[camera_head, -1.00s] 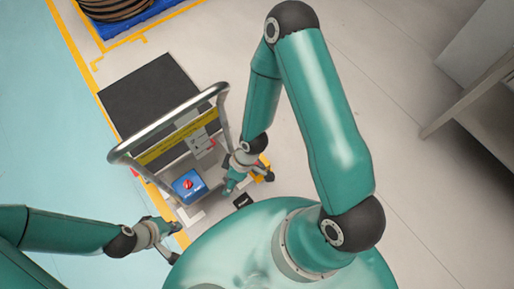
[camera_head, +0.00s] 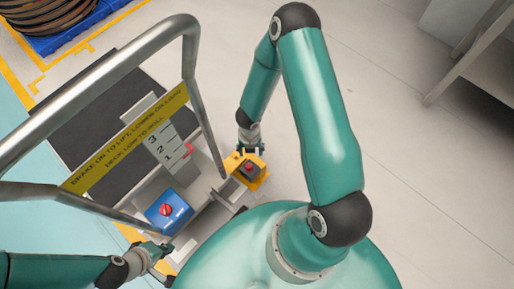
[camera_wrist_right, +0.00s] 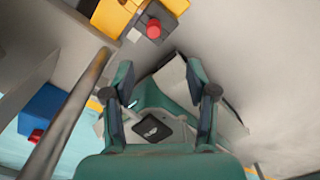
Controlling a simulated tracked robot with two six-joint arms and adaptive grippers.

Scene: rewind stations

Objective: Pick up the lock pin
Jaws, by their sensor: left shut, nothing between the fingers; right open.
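I cannot make out the lock pin for certain. A small red part (camera_head: 188,150) sits beside the numbered scale plate (camera_head: 160,145) on the lift cart; I cannot tell whether it is the pin. My left gripper (camera_head: 164,250) is shut and empty, low at the left, just below the blue control box (camera_head: 170,212) with its red knob. My right gripper (camera_wrist_right: 159,75) is open in the right wrist view, with nothing between its fingers. In the head view its wrist is just above the yellow box (camera_head: 262,180) with a red button, and its fingers are hard to see.
The cart's metal handle (camera_head: 100,68) arches over its dark deck (camera_head: 75,135), with a yellow warning strip (camera_head: 125,140) across it. A coil on a blue pallet (camera_head: 60,42) lies at top left. A grey bench (camera_head: 475,65) stands at top right. Floor between is clear.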

